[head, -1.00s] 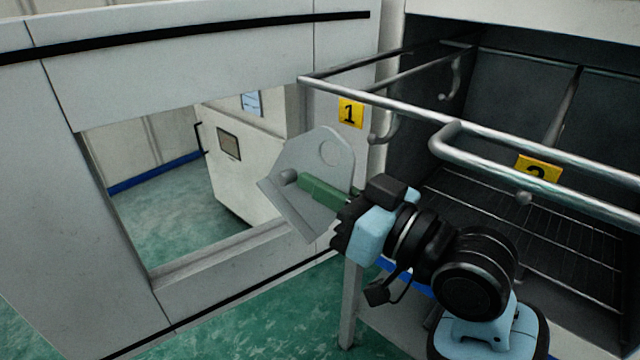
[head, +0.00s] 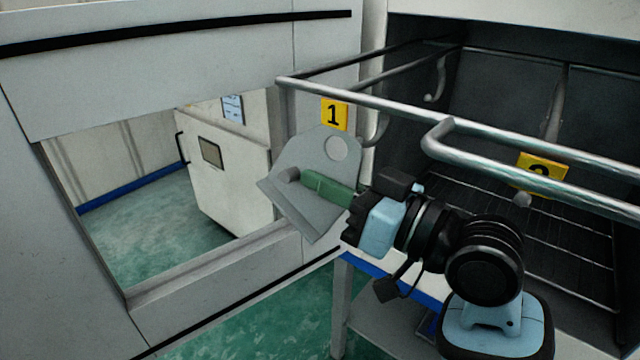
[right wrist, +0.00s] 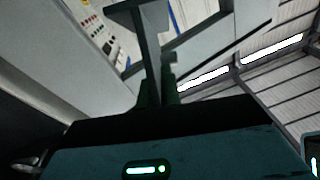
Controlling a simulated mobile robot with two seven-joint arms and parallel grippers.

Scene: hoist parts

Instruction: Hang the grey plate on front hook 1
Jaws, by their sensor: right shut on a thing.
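The grey plate (head: 314,215) is a flat angular sheet with a bent lower flange and a round hole near its top right corner. My right gripper (head: 325,188) has green fingers and is shut on the plate, holding it in the air; a grey stub shows past the fingertips. In the right wrist view the plate (right wrist: 151,50) is seen nearly edge-on above the fingers. Front hook 1 (head: 381,127) hangs from the front rail by the yellow label 1 (head: 334,115). In the picture the hole is just left of the hook; whether they touch cannot be told. My left gripper is not in view.
The steel front rail (head: 390,104) runs above the plate and my right gripper. Label 2 (head: 541,172) and its bent bar are to the right. A dark chamber with a wire rack (head: 520,225) lies behind. A pale wall with an opening stands left.

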